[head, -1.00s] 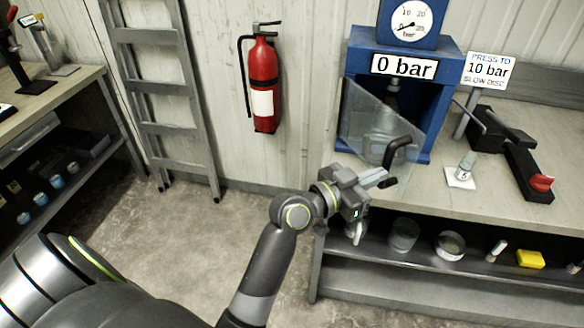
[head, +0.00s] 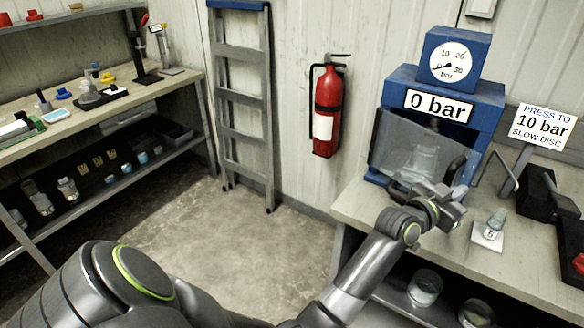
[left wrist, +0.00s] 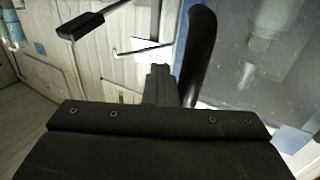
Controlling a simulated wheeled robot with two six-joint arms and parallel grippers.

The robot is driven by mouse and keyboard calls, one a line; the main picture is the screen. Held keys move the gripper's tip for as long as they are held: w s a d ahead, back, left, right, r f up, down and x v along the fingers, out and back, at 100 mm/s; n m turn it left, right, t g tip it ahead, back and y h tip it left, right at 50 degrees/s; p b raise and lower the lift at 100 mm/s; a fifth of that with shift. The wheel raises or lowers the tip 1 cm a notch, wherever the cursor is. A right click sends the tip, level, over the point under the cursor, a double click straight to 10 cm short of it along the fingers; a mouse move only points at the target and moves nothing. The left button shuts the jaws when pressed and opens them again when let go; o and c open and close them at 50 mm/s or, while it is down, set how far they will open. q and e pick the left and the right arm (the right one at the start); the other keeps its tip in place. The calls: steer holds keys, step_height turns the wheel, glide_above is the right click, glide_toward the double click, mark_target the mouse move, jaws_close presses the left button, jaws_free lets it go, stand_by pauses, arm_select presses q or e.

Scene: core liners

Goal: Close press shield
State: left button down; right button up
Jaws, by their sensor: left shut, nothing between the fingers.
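The blue press (head: 490,118) stands on the bench at the right in the head view, with a "0 bar" label. Its clear shield (head: 408,140) stretches across the front opening, and the press inside shows dimly through it. Whether the shield sits flush is hard to tell. The dark curved shield handle (head: 457,165) is at its right side; it also shows in the left wrist view (left wrist: 201,50). My left gripper (head: 457,203) is shut and empty, just below the handle and beside it. I cannot tell if they touch. My right gripper is not in view.
A sign (head: 541,128) reads "PRESS TO 10 bar SLOW DISC". A small vial (head: 495,222) stands on a white card right of my gripper. A black lever tool (head: 537,193) lies farther right. Glass vessels sit on the shelf below. An extinguisher (head: 327,110) and ladder (head: 240,95) are left.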

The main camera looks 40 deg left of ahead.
arm_select(q)
steer(key=x, duration=0.3)
steer(key=shift+w+b, duration=0.3)
steer(key=shift+w, duration=0.15)
stand_by(0.6)
stand_by(0.6)
